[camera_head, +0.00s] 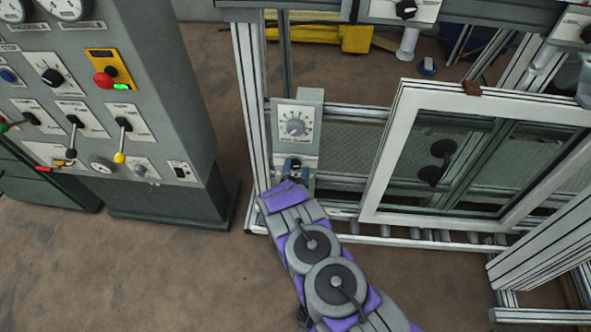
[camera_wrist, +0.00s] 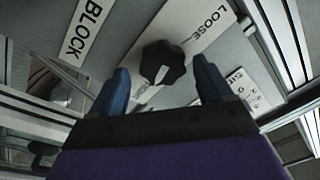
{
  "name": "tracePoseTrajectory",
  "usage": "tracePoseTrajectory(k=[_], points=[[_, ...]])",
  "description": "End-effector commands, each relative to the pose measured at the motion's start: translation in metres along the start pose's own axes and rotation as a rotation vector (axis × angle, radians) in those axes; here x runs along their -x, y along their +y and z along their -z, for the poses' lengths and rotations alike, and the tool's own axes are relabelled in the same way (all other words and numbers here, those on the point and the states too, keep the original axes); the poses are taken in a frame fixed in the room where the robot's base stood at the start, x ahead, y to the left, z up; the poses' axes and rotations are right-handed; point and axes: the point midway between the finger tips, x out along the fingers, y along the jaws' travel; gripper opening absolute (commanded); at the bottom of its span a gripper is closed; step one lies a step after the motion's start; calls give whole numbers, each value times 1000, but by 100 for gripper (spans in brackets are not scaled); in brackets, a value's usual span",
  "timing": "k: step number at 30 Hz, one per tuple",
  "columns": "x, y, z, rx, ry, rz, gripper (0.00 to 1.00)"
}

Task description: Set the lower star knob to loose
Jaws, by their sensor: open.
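A black star knob (camera_wrist: 163,63) with a white pointer mark sits on a white label plate in the wrist view. The word LOOSE (camera_wrist: 208,18) is printed on the plate up and right of the knob. The white pointer mark slants toward the lower left, away from LOOSE. My gripper (camera_wrist: 161,68) is open, with one blue finger on each side of the knob; I cannot tell whether they touch it. In the head view my gripper (camera_head: 292,164) is at the panel below a grey dial (camera_head: 296,126), and it largely hides the knob there.
A BLOCK label (camera_wrist: 88,28) lies left of the knob. A white-framed glass window (camera_head: 372,186) with a black handle stands to the right. A grey control cabinet (camera_head: 165,75) with levers and a red button is on the left. Aluminium posts (camera_head: 250,90) flank the panel.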

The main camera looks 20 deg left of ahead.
Motion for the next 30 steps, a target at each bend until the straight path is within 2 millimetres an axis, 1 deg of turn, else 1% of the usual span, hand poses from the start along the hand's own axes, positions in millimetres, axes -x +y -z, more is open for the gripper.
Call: tracePoseTrajectory(k=[5, 22, 23, 30], points=[[0, -2, -3, 3, -2, 1, 79], [1, -1, 1, -1, 2, 0, 24], [1, -1, 1, -1, 2, 1, 23], [1, 0, 2, 19, 3, 1, 23]])
